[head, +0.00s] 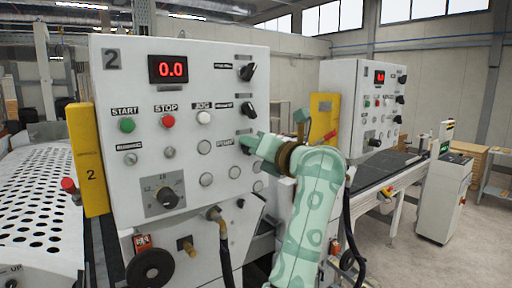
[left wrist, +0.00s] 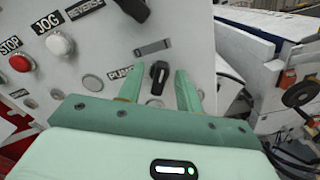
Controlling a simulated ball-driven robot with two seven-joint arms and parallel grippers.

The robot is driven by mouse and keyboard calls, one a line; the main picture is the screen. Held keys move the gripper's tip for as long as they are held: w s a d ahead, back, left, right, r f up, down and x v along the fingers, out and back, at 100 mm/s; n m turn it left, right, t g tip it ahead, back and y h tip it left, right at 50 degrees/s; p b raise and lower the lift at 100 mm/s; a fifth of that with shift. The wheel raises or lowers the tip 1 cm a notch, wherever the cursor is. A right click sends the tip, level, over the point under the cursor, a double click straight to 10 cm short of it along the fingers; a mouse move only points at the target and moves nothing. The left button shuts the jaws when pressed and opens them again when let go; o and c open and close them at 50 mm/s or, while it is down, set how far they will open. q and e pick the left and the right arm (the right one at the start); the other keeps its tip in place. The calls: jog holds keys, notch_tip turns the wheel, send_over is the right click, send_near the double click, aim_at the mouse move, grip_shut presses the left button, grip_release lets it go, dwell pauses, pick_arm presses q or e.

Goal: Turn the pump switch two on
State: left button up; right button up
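The control panel marked 2 (head: 185,85) is a white cabinet with a red 0.0 display. Its black pump switch (left wrist: 160,73) shows in the left wrist view, right of the PUMP label (left wrist: 120,73). My left gripper (head: 250,142) is at the panel's right edge in the head view and mostly hides the switch there. In the left wrist view my left gripper (left wrist: 157,84) is open, with one green finger on each side of the switch. I cannot tell whether the fingers touch it. My right gripper is not in view.
Another black switch (head: 248,109) sits just above, beside the REVERSE label. START (head: 127,125), STOP (head: 168,121) and JOG (head: 204,118) buttons are to the left. A second cabinet (head: 343,95) and a conveyor (head: 385,170) stand to the right. Hoses hang below the panel.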

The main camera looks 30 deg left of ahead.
pick_arm(q)
jog(key=shift+f, duration=0.1)
jog(key=b+v, duration=0.4)
jog(key=v, duration=1.2)
jog(key=shift+d+b, duration=0.25)
jog(key=shift+b, duration=0.15)
jog(key=shift+a, duration=0.1)
